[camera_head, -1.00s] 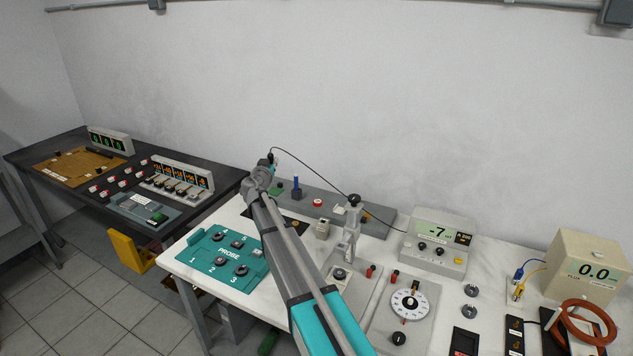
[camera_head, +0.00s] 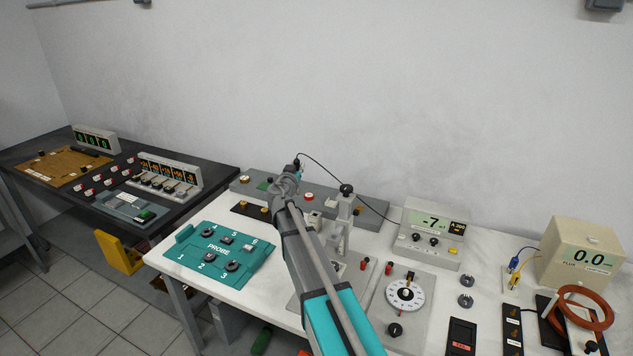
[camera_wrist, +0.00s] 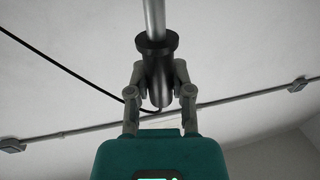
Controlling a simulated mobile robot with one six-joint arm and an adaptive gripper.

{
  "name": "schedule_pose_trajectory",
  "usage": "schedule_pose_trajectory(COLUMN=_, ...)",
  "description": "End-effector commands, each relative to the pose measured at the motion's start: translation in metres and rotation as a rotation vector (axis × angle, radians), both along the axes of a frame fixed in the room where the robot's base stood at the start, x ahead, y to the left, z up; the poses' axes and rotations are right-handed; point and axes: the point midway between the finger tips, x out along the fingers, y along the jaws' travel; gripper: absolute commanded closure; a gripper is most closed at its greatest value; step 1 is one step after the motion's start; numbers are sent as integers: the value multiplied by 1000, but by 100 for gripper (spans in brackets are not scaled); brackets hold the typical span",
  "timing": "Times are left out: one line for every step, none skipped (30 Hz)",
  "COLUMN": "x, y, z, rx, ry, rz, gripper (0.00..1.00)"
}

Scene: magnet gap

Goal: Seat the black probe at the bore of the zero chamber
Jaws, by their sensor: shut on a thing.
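My gripper (camera_head: 297,168) is raised above the back of the white bench, in front of the wall. In the wrist view my gripper (camera_wrist: 159,88) is shut on the black probe (camera_wrist: 158,68), with one finger on each side. A silver rod rises from the probe's black collar. In the head view the probe (camera_head: 296,162) is small and partly hidden by the gripper. Its black cable runs right to a meter (camera_head: 433,238) reading -7. I cannot identify the zero chamber or its bore; no label for it is readable, and my arm covers part of the bench.
A long grey console (camera_head: 374,200) with a red knob (camera_head: 308,196) lies along the back of the bench. A metal clamp stand (camera_head: 342,218) rises just right of my arm. A teal PROBE plate (camera_head: 190,254) lies at the left. A dial panel (camera_head: 405,293) is at the right.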

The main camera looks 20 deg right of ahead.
Motion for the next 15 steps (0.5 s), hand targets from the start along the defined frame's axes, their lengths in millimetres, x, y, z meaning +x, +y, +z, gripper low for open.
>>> schedule_pose_trajectory(x=-14, y=-14, z=-9, rx=0, ry=0, rz=-15, gripper=100)
schedule_pose_trajectory(x=-18, y=-19, z=-11, rx=0, ry=0, rz=-22, gripper=100)
schedule_pose_trajectory(x=-24, y=-27, z=-14, rx=0, ry=0, rz=-30, gripper=100)
schedule_pose_trajectory(x=-28, y=-32, z=-15, rx=0, ry=0, rz=-35, gripper=100)
schedule_pose_trajectory(x=-31, y=-36, z=-16, rx=0, ry=0, rz=-40, gripper=100)
schedule_pose_trajectory(x=-34, y=-40, z=-18, rx=0, ry=0, rz=-45, gripper=100)
schedule_pose_trajectory(x=-36, y=-43, z=-18, rx=0, ry=0, rz=-48, gripper=100)
schedule_pose_trajectory(x=-38, y=-45, z=-19, rx=0, ry=0, rz=-50, gripper=100)
schedule_pose_trajectory(x=-39, y=-47, z=-19, rx=0, ry=0, rz=-53, gripper=100)
schedule_pose_trajectory(x=-40, y=-48, z=-19, rx=0, ry=0, rz=-54, gripper=100)
schedule_pose_trajectory(x=-40, y=-48, z=-19, rx=0, ry=0, rz=-55, gripper=100)
schedule_pose_trajectory(x=-40, y=-49, z=-19, rx=0, ry=0, rz=-55, gripper=100)
schedule_pose_trajectory(x=-40, y=-49, z=-19, rx=0, ry=0, rz=-55, gripper=100)
schedule_pose_trajectory(x=-40, y=-49, z=-19, rx=0, ry=0, rz=-55, gripper=100)
schedule_pose_trajectory(x=-40, y=-49, z=-19, rx=0, ry=0, rz=-55, gripper=100)
